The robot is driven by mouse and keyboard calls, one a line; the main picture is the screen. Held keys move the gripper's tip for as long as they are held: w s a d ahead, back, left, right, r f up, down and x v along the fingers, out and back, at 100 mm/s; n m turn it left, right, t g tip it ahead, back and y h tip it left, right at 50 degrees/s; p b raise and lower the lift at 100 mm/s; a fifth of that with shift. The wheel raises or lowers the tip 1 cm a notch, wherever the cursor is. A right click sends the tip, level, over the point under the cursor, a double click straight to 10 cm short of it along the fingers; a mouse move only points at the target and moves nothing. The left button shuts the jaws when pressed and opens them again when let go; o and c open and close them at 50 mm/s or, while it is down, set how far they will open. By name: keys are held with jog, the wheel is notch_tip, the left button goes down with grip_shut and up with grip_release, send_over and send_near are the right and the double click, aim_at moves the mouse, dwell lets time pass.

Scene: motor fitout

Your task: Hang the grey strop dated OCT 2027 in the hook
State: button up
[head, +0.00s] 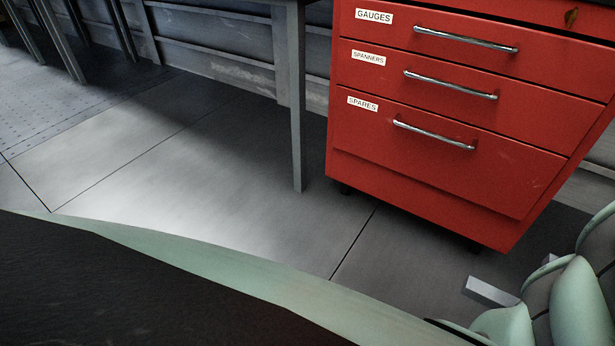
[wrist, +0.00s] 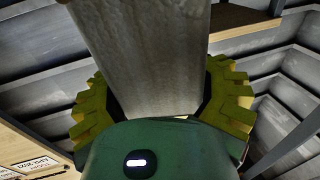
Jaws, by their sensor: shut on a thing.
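A wide grey strop (wrist: 145,55) fills the top middle of the wrist view, running up out of the frame. My gripper (wrist: 160,98) is shut on it, with a yellow ribbed finger at either side. No date can be read on the visible part of the strop. No hook shows in either view. In the head view, neither the gripper nor the strop can be made out; only pale green parts of my own body show at the lower edge and right.
A red drawer cabinet (head: 440,160) labelled GAUGES, SPANNERS and SPARES stands at the right of the head view. A grey table leg (head: 297,110) is beside it. The metal floor (head: 150,170) to the left is clear. White labels (wrist: 38,164) show low left in the wrist view.

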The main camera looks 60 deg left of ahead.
jog(key=shift+w+d+f+b, duration=0.1)
jog(key=shift+d+f+b, duration=0.2)
jog(key=shift+f+b, duration=0.45)
jog(key=shift+w+d+f+b, duration=0.1)
jog(key=shift+d+f+b, duration=0.2)
jog(key=shift+f, duration=0.75)
